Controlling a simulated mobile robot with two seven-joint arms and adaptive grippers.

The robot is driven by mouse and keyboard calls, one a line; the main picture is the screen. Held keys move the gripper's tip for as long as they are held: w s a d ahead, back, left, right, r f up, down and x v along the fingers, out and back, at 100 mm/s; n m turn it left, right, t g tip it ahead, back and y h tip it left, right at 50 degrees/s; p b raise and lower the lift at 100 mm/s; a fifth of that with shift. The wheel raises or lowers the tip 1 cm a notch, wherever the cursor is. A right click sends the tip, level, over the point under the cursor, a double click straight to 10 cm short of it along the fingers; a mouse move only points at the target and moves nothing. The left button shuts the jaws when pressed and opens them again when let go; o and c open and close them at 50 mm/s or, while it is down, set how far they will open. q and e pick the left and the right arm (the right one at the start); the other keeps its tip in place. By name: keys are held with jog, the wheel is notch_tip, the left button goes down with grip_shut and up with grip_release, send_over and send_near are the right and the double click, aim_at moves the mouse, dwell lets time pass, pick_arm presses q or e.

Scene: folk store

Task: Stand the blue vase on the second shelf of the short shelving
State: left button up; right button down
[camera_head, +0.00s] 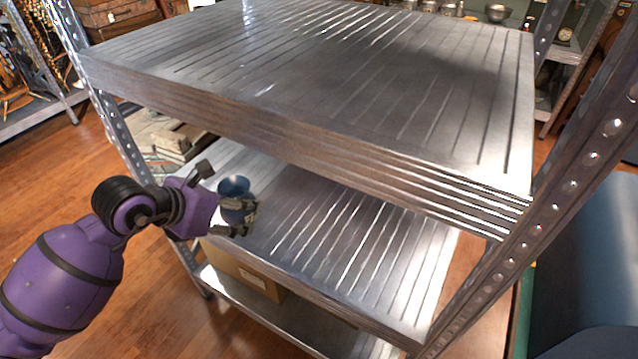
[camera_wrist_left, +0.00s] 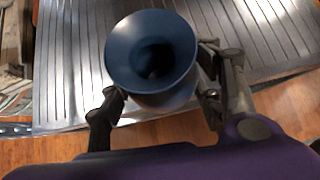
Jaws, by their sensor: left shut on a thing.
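The blue vase (camera_head: 236,190) is upright in my left gripper (camera_head: 247,212), at the front left edge of the middle shelf board of the short shelving (camera_head: 340,240). The gripper's fingers are shut around the vase's side. In the left wrist view, the vase (camera_wrist_left: 150,60) shows its round open mouth, with the dark fingers of my left gripper (camera_wrist_left: 160,105) on both sides of it. The shelf's ribbed metal surface (camera_wrist_left: 75,70) lies beyond and below it. I cannot tell whether the vase's base touches the board. My right gripper is not in view.
The top board (camera_head: 330,90) overhangs the middle board. A perforated upright (camera_head: 545,215) stands at the right, another (camera_head: 115,130) at the left, near my arm. A cardboard box (camera_head: 245,270) is on the lowest board. The middle board is bare.

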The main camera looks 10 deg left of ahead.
pick_arm(q)
jog(key=w, duration=0.2)
jog(key=shift+w+d, duration=0.1)
jog(key=shift+w, duration=0.2)
jog(key=x, duration=0.4)
jog(key=d+r+x, duration=0.1)
jog(key=x, duration=0.4)
jog(key=d+x, duration=0.1)
jog(key=x, duration=0.3)
jog(key=shift+w, duration=0.4)
jog(key=shift+w+d+f, duration=0.15)
jog(key=shift+w+f, duration=0.15)
jog(key=shift+w, duration=0.05)
jog(key=shift+w+d+f, duration=0.1)
jog(key=shift+w+f, duration=0.05)
jog(key=shift+f, duration=1.6)
jog(key=shift+f, duration=0.25)
jog(key=o, duration=1.4)
jog(key=shift+c, duration=0.2)
